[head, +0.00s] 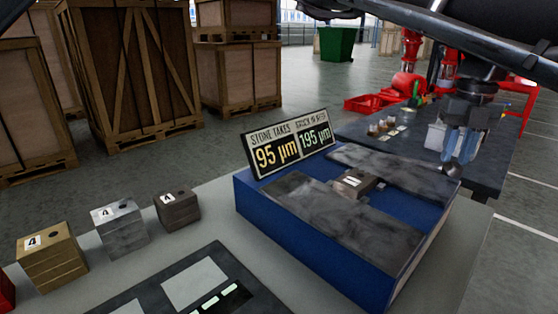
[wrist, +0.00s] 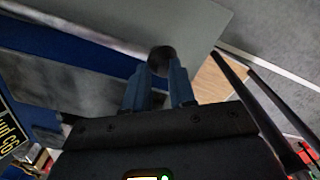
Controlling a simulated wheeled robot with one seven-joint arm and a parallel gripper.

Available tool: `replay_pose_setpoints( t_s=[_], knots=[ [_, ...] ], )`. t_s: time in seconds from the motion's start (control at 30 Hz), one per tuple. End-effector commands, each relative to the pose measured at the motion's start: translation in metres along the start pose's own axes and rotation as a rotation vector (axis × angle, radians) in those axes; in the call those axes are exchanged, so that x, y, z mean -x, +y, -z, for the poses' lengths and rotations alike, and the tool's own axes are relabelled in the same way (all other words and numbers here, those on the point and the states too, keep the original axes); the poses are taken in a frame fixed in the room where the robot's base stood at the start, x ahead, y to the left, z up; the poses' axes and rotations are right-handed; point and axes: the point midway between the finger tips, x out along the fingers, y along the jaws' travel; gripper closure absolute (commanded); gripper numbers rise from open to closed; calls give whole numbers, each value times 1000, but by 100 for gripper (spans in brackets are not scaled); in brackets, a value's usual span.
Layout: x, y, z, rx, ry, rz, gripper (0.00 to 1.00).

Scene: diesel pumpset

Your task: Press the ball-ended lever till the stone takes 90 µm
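A blue machine (head: 320,245) with dark grey stone slabs stands on the bench. Its display board (head: 288,143) reads "STONE TAKES 95 µm" on the left and 195 µm on the right. The lever's dark ball (head: 452,168) is at the machine's right end. My gripper (head: 460,155) is just above the ball, pointing down, its two blue fingers slightly apart. In the wrist view the ball (wrist: 161,54) shows just beyond and between the fingertips; I cannot tell whether they touch it. The lever's arm is hidden. A small block marked 1 (head: 355,182) sits between the slabs.
Several numbered blocks, including a brass one (head: 51,257), a grey one (head: 121,228) and a dark one (head: 177,209), stand on the bench at left. A dark panel (head: 195,285) lies in front. A dark table (head: 380,142) with small items stands behind. Wooden crates (head: 130,70) fill the back left.

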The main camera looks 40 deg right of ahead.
Motion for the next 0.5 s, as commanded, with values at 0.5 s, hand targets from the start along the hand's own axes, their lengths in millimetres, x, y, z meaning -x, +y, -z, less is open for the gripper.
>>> replay_pose_setpoints(
  t_s=[0.5],
  knots=[
    [63, 13, -7, 4, -1, -3, 79]
  ],
)
